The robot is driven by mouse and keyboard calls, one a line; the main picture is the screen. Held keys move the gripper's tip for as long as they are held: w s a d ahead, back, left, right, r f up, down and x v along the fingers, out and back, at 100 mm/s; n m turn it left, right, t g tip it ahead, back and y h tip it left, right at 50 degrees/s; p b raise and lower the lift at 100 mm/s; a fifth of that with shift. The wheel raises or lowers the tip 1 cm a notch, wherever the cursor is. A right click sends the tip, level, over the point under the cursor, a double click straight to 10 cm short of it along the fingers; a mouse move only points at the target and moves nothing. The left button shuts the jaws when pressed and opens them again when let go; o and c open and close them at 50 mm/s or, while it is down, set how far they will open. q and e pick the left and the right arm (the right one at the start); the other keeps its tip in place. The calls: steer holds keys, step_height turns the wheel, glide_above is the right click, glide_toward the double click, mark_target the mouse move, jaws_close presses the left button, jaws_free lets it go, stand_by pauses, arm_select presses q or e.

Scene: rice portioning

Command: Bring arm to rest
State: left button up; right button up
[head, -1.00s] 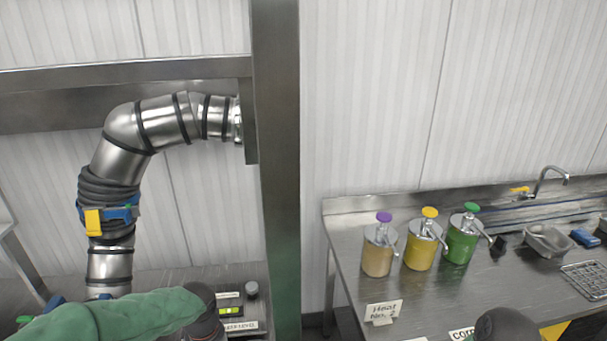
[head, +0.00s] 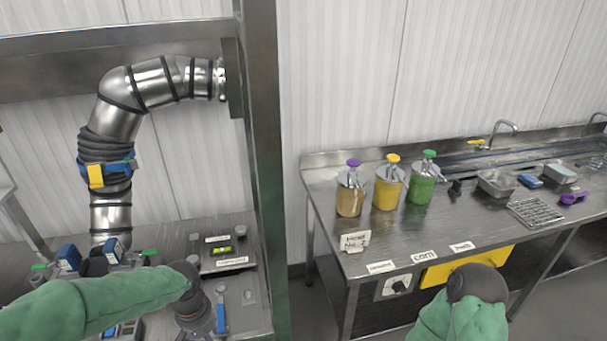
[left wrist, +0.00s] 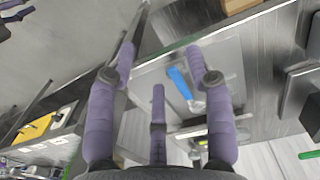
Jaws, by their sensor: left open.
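My left arm (head: 110,302) comes in from the left in the head view, in a green sleeve, with its dark wrist over the left counter. My left gripper (left wrist: 160,62) shows in the left wrist view, its purple fingers spread with nothing between them. Beyond the fingers lies a blue-handled tool (left wrist: 181,84) on the metal counter, apart from them. My right arm (head: 455,318) shows at the bottom right of the head view, in front of the right counter. Its gripper is not visible.
The right counter (head: 330,187) holds three pump dispensers: tan (head: 350,196), yellow (head: 388,188) and green (head: 421,186). Metal containers (head: 497,184) and a wire rack (head: 535,213) stand further right. A steel post (head: 262,150) rises between the counters. A metal duct (head: 118,110) stands at left.

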arm_select(q)
steer(key=s+d+f+h, duration=0.1)
steer(key=s+d+f, duration=0.2)
steer(key=f, duration=0.6)
steer(key=s+d+f+h, duration=0.1)
steer(key=s+d+f, duration=0.3)
steer(key=f, duration=0.5)
steer(key=s+d+f+h, duration=0.1)
steer(key=s+d+f, duration=0.3)
steer(key=f, duration=0.5)
steer(key=shift+d+h, duration=0.4)
steer(key=shift+d, duration=0.8)
